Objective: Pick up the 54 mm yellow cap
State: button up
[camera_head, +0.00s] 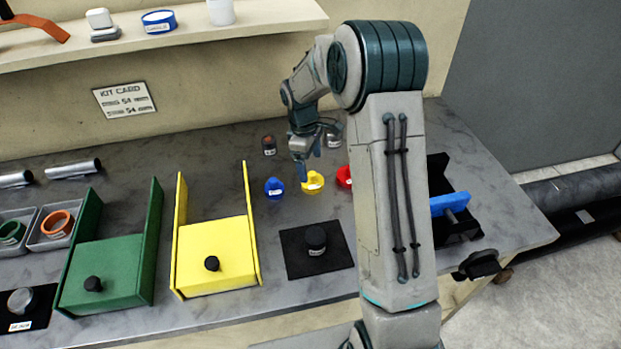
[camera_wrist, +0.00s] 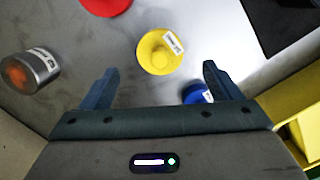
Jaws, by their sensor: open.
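The yellow cap (camera_head: 313,183) stands on the grey table between a blue cap (camera_head: 273,187) and a red cap (camera_head: 344,177). In the wrist view the yellow cap (camera_wrist: 160,52) shows a round flange, a raised knob and a white label too small to read. My gripper (camera_head: 301,172) is over the table close to the yellow cap. In the wrist view my gripper (camera_wrist: 158,85) is open and empty, with its blue fingers apart and the cap ahead of and between them. The exact height above the cap is hard to tell.
In the wrist view the blue cap (camera_wrist: 198,93) is close beside the right finger, partly hidden. A metal cylinder (camera_wrist: 30,72) lies left and the red cap (camera_wrist: 106,3) is at the top. A yellow fixture (camera_head: 213,253) and a black mat (camera_head: 300,263) are nearer the front.

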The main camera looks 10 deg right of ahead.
aim_at(312, 173)
jog(key=shift+s+d+f+p, duration=0.15)
jog(key=shift+f+p, duration=0.3)
jog(key=shift+f, duration=0.85)
jog(key=shift+s+d+f+p, duration=0.15)
jog(key=shift+f+p, duration=0.3)
jog(key=shift+f, duration=0.8)
jog(key=c, duration=1)
jog(key=shift+w, duration=0.1)
